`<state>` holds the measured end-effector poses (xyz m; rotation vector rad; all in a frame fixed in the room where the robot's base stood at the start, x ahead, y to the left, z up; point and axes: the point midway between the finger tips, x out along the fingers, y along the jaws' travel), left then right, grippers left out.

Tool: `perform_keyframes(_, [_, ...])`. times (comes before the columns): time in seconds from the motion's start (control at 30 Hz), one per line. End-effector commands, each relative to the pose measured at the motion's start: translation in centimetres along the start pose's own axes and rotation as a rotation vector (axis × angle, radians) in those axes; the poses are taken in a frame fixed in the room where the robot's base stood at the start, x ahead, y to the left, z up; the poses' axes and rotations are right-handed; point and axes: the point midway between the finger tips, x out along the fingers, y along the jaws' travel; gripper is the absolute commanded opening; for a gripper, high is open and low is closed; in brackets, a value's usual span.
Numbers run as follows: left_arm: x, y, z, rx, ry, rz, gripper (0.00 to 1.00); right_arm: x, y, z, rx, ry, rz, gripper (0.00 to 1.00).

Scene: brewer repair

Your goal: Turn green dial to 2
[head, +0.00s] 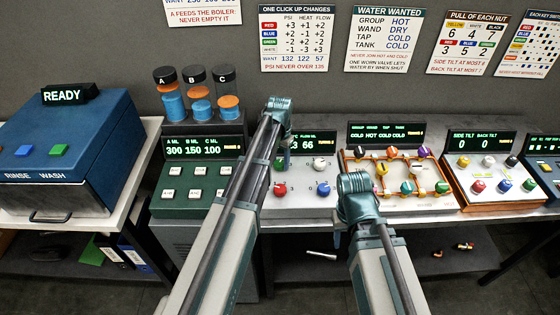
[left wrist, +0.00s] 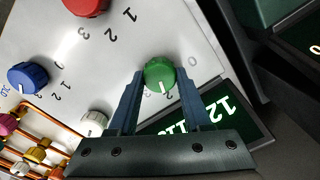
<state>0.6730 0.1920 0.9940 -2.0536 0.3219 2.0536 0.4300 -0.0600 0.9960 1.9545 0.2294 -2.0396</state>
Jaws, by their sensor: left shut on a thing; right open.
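The green dial (left wrist: 159,73) sits on the white panel (left wrist: 120,60) between the two fingers of my left gripper (left wrist: 160,78), which is shut on it. Its white pointer line points toward the lit display, close to a small digit that looks like a 2. In the head view the green dial (head: 279,162) shows partly beside my left wrist, at the panel's upper left. My left gripper (head: 279,106) comes down over it, its fingers mostly hidden. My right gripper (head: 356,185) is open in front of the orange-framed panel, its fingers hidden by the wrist.
The white panel also carries a red dial (left wrist: 87,3), a blue dial (left wrist: 28,78) and a white dial (left wrist: 95,123). The orange-framed panel (head: 395,205) with several knobs stands to the right. A dark green console (head: 195,183) stands to the left, close to my left arm.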

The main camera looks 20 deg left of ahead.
Motion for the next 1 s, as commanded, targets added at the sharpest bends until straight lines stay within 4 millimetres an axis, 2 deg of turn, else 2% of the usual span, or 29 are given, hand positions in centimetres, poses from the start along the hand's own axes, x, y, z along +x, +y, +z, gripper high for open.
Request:
perform_keyframes(0.13, [0.0, 0.0, 0.0, -0.001, 0.000, 0.000, 0.00, 0.0, 0.0, 0.0, 0.000, 0.000, 0.000, 0.50])
perform_keyframes(0.17, [0.0, 0.0, 0.0, -0.001, 0.000, 0.000, 0.54, 0.0, 0.0, 0.0, 0.000, 0.000, 0.000, 0.50])
perform_keyframes(0.3, [0.0, 0.0, 0.0, -0.001, 0.000, 0.000, 0.79, 0.0, 0.0, 0.0, 0.000, 0.000, 0.000, 0.50])
perform_keyframes(0.73, [-0.4, 0.0, 0.0, -0.002, 0.000, 0.000, 0.79, -0.4, 0.0, 0.0, 0.000, 0.000, 0.000, 0.50])
perform_keyframes(1.0, [-2.9, 0.0, 0.0, -0.002, 0.000, 0.000, 0.79, -2.8, 0.3, 0.2, -0.001, 0.000, 0.000, 0.50])
